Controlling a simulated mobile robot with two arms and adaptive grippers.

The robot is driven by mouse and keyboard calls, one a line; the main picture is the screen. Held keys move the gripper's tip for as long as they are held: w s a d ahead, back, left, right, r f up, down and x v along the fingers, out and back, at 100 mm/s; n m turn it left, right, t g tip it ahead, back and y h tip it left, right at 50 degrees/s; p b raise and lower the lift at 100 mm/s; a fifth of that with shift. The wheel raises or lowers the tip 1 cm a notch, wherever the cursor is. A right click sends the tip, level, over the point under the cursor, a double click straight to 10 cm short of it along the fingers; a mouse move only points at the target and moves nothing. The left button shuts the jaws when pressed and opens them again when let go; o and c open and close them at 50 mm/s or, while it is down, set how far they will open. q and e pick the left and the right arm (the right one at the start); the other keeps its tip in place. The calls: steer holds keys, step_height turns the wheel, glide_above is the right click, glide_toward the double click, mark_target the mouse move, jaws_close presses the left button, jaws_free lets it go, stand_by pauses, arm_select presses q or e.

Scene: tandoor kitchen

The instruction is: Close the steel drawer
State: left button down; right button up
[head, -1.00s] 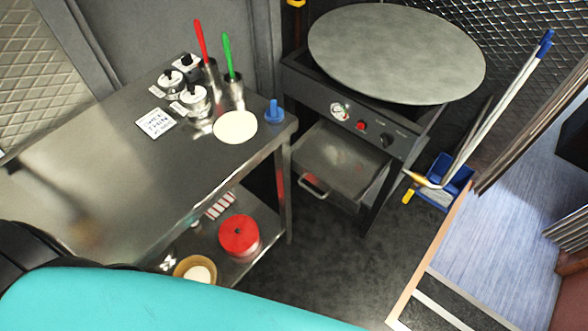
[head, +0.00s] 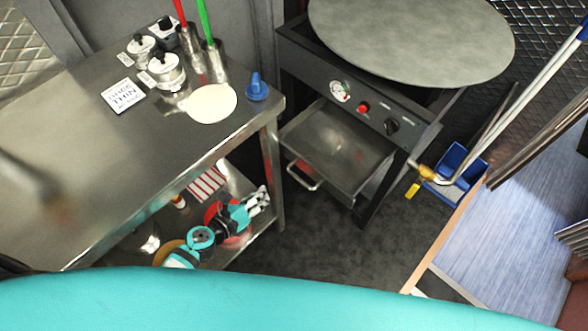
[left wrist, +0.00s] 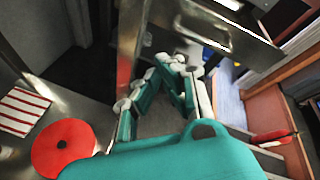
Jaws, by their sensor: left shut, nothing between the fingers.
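The steel drawer (head: 338,150) is pulled out under the round griddle in the head view. Its bar handle (head: 303,176) is on its front. In the left wrist view the drawer's front (left wrist: 225,38) is at the top, beyond my fingers. My left gripper (head: 258,200) is shut and empty, to the left of and lower than the handle in the head view, with a visible gap between them. In the left wrist view its white-tipped fingers (left wrist: 180,65) point toward the drawer front. My right gripper is not in view.
A steel table (head: 90,185) stands at left, its leg (head: 272,180) near my left gripper. A red round container (head: 213,213) sits on its lower shelf, partly hidden by the gripper. A blue dustpan (head: 460,170) is right of the griddle stand. Dark floor (head: 340,240) before the drawer is clear.

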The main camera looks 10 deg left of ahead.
mark_target(337, 140)
arm_select(q)
steer(key=d+r+m+h+b, duration=0.1)
steer(key=d+r+m+h, duration=0.1)
steer(key=d+r+m, duration=0.5)
steer(key=shift+m, duration=0.8)
steer(key=w+f, duration=0.1)
steer(key=w, duration=0.1)
steer(key=w+d+f, duration=0.1)
steer(key=w, duration=0.2)
steer(key=w+d+f, duration=0.1)
steer(key=w+f, duration=0.1)
steer(key=w, duration=0.1)
steer(key=shift+w+d+b, duration=0.1)
steer(key=shift+b, duration=0.25)
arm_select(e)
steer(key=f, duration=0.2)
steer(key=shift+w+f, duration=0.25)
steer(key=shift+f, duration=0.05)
